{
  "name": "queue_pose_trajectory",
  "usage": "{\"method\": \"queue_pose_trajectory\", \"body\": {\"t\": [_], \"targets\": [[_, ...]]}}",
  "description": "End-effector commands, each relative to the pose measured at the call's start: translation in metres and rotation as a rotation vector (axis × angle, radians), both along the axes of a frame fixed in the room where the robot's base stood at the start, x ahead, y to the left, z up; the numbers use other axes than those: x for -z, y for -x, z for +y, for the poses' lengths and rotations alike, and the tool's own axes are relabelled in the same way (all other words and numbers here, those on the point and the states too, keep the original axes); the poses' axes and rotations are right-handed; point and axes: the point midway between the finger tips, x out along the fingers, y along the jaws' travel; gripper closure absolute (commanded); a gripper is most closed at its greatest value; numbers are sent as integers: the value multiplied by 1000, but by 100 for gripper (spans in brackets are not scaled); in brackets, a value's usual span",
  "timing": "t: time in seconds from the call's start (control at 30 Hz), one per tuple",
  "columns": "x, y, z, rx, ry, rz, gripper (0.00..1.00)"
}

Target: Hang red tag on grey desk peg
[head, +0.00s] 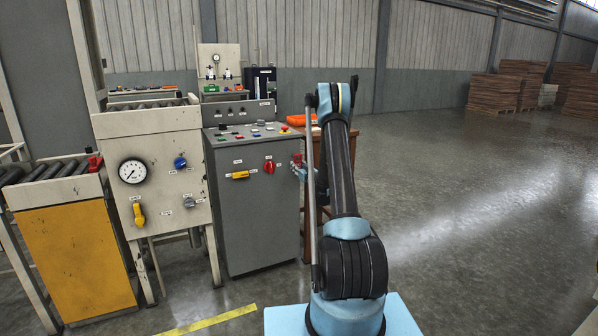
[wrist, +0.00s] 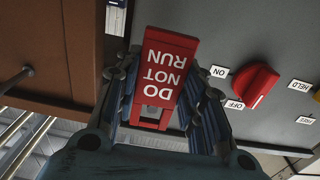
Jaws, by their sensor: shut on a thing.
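The red tag (wrist: 165,58), lettered DO NOT RUN, is upside down in the wrist view. My gripper (wrist: 163,78) is shut on it, with a finger on each side. In the head view, a small red patch of the tag (head: 297,158) shows by the right edge of the grey desk (head: 243,215), and my arm hides most of the gripper. In the wrist view the tag lies in front of the grey desk's face (wrist: 240,30), left of a red switch. I cannot make out the peg, and whether the tag touches the desk is unclear.
The red switch (wrist: 256,85) sits on the desk face close to my gripper, with small labels around it. A brown bench (wrist: 70,45) stands close on the other side. A cream panel with a gauge (head: 150,180) stands left of the desk. Open floor lies right.

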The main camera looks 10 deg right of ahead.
Motion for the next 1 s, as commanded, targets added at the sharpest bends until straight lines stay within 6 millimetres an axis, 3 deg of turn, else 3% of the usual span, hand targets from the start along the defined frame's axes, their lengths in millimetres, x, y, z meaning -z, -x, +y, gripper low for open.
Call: {"method": "queue_pose_trajectory", "body": {"t": [0.5,1.0], "targets": [[4,-23,7,0,0,0,95],[9,-29,9,1,0,0,95]]}}
